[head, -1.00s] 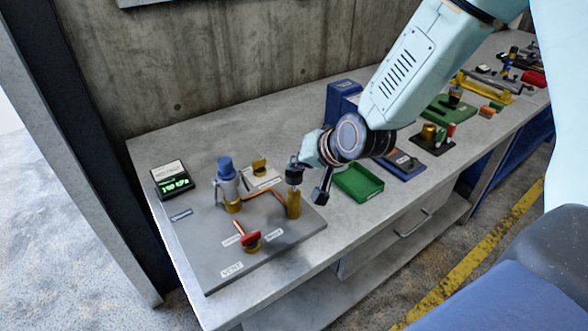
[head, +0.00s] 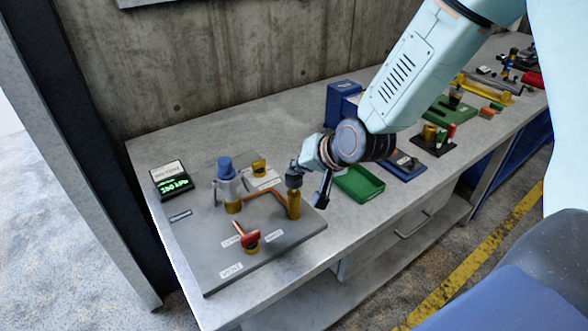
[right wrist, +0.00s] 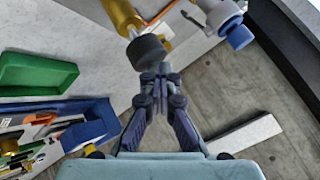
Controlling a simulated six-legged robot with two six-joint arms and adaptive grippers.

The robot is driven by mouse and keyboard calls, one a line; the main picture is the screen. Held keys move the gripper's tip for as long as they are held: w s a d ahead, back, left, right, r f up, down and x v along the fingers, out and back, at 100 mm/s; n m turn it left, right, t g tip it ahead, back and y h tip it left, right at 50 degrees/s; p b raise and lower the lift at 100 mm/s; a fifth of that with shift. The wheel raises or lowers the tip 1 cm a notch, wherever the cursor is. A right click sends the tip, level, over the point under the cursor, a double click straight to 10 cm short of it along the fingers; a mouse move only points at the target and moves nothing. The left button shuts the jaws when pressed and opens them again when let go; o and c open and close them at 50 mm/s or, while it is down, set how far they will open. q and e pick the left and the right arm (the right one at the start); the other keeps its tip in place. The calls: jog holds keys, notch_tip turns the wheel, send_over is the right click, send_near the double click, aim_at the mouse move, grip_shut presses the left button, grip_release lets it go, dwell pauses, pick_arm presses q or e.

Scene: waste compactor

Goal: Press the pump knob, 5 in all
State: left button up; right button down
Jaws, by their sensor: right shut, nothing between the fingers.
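The pump knob (head: 293,181) is a dark round cap on top of an upright brass cylinder (head: 294,206), at the right of a grey panel (head: 205,255). In the right wrist view the knob (right wrist: 147,52) is just beyond my closed fingertips. My right gripper (head: 294,167) is shut and empty, pointing down at the top of the knob. It appears to touch the knob, though the exact contact is hard to see. My left gripper is not in view.
The panel also carries a red-handled vent valve (head: 248,238), a blue-capped fitting (head: 226,170) and an orange pipe (head: 266,194). A green-lit display (head: 173,183) stands behind. A green tray (head: 358,183) is right of the panel; further right are several tools.

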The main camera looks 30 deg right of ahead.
aim_at(297, 177)
jog(key=shift+s+f+b, duration=0.1)
jog(key=shift+f+b, duration=0.45)
jog(key=shift+f, duration=0.3)
dwell(0.5)
dwell(0.3)
jog(key=shift+r+p, duration=2.1)
jog(key=shift+r, duration=0.3)
jog(key=shift+r, duration=0.1)
jog(key=shift+w+r+p, duration=0.2)
jog(key=shift+r+p, duration=0.4)
notch_tip(297, 177, up, 4)
jog(key=p, duration=0.3)
jog(key=shift+f, duration=0.15)
